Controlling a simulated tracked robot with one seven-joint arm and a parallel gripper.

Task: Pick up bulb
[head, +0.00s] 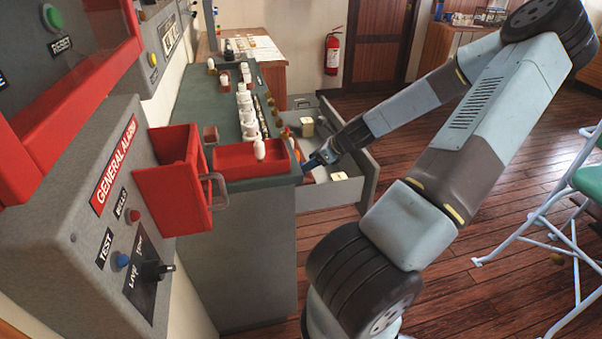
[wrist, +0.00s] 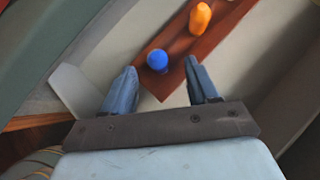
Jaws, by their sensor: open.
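My gripper (head: 316,161) reaches into an open grey drawer (head: 370,185) in the head view. In the wrist view my gripper (wrist: 161,66) is open, with its two blue fingers apart. A round blue bulb (wrist: 157,60) shows between the fingertips, near the end of a red-brown strip (wrist: 178,45). An orange bulb (wrist: 201,17) lies farther along the same strip. Nothing is held. The gap in depth between the fingertips and the blue bulb is hard to judge. In the head view my gripper hides the blue bulb.
The drawer also holds a cream block (head: 307,126). Above it, the green-topped console (head: 228,118) carries a row of white objects (head: 246,108) and a red tray (head: 232,160) at its near end. A red alarm box (head: 172,180) juts out at left. The wooden floor (head: 440,265) is open at right, beside a folding chair (head: 575,220).

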